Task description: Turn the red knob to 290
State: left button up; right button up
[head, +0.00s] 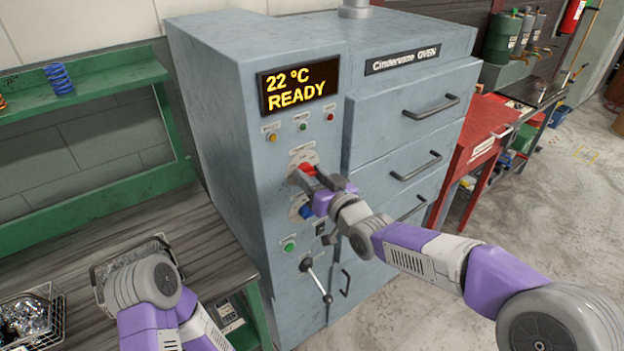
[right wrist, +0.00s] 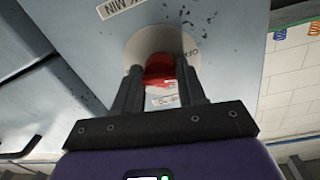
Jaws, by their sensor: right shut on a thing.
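The red knob (head: 307,169) sits on a pale round dial plate on the front of the grey oven (head: 230,120). It also shows in the right wrist view (right wrist: 159,68), between my fingers. My right gripper (head: 318,178) is shut on the red knob, one finger on each side. The dial's markings are partly hidden and too small to read. The oven display (head: 298,86) reads 22 °C and READY. My left arm comes in at the bottom left; I cannot make out its gripper's fingers.
A blue knob (head: 306,212) is just below the red one, with a green button (head: 290,246) and a lever (head: 317,280) lower down. Drawer handles (head: 432,106) stick out at the right. Wire baskets (head: 30,315) stand on the workbench at left.

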jog(key=m, duration=0.4)
jog(key=shift+m, duration=0.3)
jog(key=m+g+p, duration=0.1)
jog(key=m, duration=0.4)
jog(key=shift+r, duration=0.15)
jog(key=m+y+p, duration=0.1)
jog(key=m+p, duration=0.1)
jog(key=m, duration=0.6)
jog(key=shift+m+p, duration=0.4)
jog(key=m, duration=0.2)
jog(key=shift+d+m, duration=0.1)
jog(key=shift+m, duration=0.2)
jog(key=m+b, duration=0.1)
jog(key=m, duration=0.2)
jog(key=shift+w+y, duration=0.1)
jog(key=shift+y, duration=0.2)
jog(key=m+b, duration=0.1)
jog(key=m, duration=0.2)
jog(key=shift+m, duration=0.4)
jog(key=m+b, duration=0.2)
jog(key=m, duration=0.4)
jog(key=shift+d+r+y+b, duration=0.1)
jog(key=shift+y+b, duration=0.2)
jog(key=shift+m, duration=0.4)
